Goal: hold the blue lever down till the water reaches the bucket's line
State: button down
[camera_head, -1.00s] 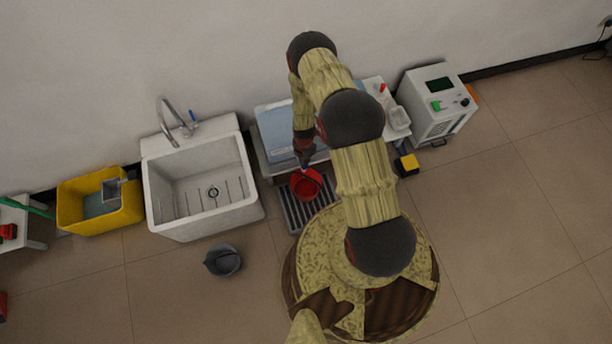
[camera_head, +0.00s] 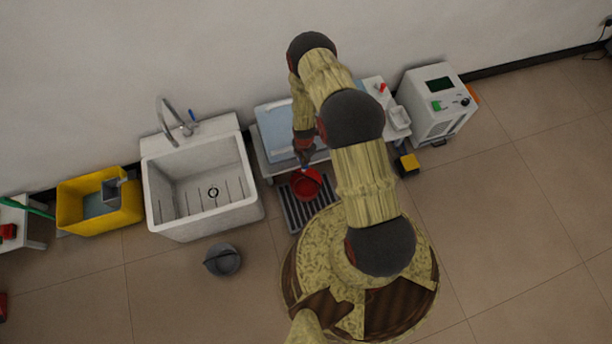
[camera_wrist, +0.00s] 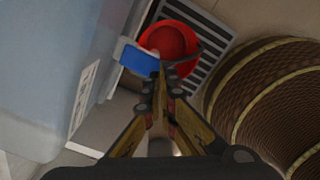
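The blue lever (camera_wrist: 138,59) is a flat tab beside the tips of my gripper (camera_wrist: 161,78) in the wrist view. My gripper's fingers are together with nothing seen between them. The tips overlap the lever's near right edge; I cannot tell whether they press on it. The red bucket (camera_wrist: 172,46) is below the lever, on a dark slatted grate, with its handle up. In the head view the bucket (camera_head: 307,185) is just below my gripper (camera_head: 304,161). The water and the bucket's line cannot be made out.
A pale blue tank (camera_head: 275,132) stands on a low bench by the wall. A white sink (camera_head: 205,195) is to the left, with a grey bucket (camera_head: 222,261) on the floor in front. A yellow tub (camera_head: 75,208) is further left. A white machine (camera_head: 432,105) stands right.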

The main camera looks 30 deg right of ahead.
jog(key=shift+f+b, duration=1)
jog(key=shift+f, duration=0.35)
dwell(6.7)
